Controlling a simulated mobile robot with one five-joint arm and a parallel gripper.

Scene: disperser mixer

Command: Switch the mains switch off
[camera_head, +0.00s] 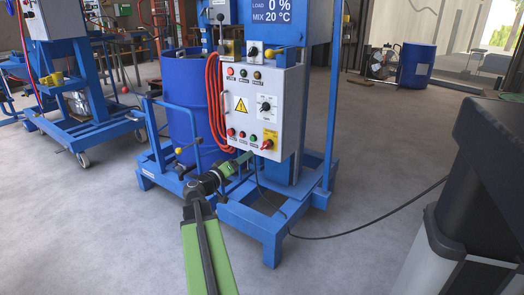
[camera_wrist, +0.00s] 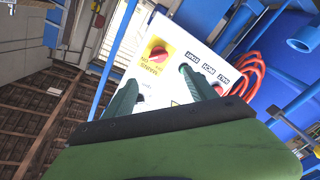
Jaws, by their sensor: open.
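The mains switch (camera_head: 267,144) is a red rotary knob on a yellow plate at the lower right of the grey control box (camera_head: 285,105). In the wrist view the mains switch (camera_wrist: 158,52) shows between and beyond my two dark green fingers, with "MAINS" lettering beside it. My gripper (camera_head: 248,156) is just left of and slightly below the switch in the head view. In the wrist view my gripper (camera_wrist: 160,75) is open and empty, apart from the knob.
The box also carries a selector dial (camera_head: 265,106), push buttons and a yellow warning sign (camera_head: 241,105). Red hose (camera_head: 214,100) hangs along its left side by a blue drum (camera_head: 187,90). A black cable (camera_head: 360,232) crosses the floor, which is clear in front.

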